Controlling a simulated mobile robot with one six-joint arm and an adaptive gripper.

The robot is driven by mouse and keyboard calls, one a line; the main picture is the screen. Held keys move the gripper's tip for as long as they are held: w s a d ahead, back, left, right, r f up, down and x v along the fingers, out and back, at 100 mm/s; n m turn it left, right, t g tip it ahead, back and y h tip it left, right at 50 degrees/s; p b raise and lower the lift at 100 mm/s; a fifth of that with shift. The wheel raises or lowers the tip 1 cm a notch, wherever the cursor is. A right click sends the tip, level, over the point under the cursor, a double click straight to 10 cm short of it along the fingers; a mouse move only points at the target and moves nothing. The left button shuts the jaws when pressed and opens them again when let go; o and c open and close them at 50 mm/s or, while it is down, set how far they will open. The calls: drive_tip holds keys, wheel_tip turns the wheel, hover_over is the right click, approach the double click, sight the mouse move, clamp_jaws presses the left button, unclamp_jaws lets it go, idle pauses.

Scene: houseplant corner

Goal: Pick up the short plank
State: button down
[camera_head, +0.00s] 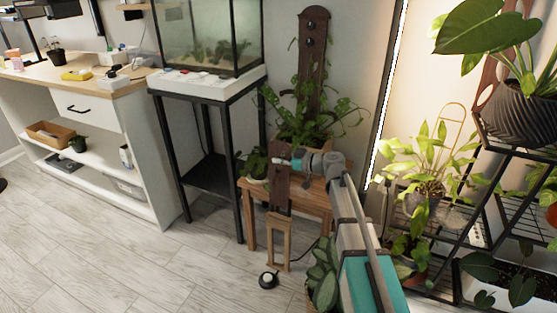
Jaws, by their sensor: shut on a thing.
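The short plank (280,192) is dark brown and roughly upright, in front of the small wooden stool. My gripper (288,160) is at its upper part and shut on it. The fingers are small in this view, and my arm comes in from the lower right. I cannot tell whether the plank's lower end touches anything; a light wooden frame (287,243) shows just below it.
The wooden stool (318,196) bears potted plants and a tall dark board (312,70). An aquarium (208,38) on a black stand is left. A black plant rack (455,240) is right. A round device (268,279) lies on the floor; left floor is clear.

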sight(279, 142)
drive_tip(key=shift+r+p, duration=2.9)
drive_tip(key=shift+r, duration=0.45)
wheel_tip(279, 142, up, 55)
drive_tip(key=p, duration=5.4)
drive_tip(key=shift+p, duration=0.4)
drive_tip(key=shift+f, duration=0.15)
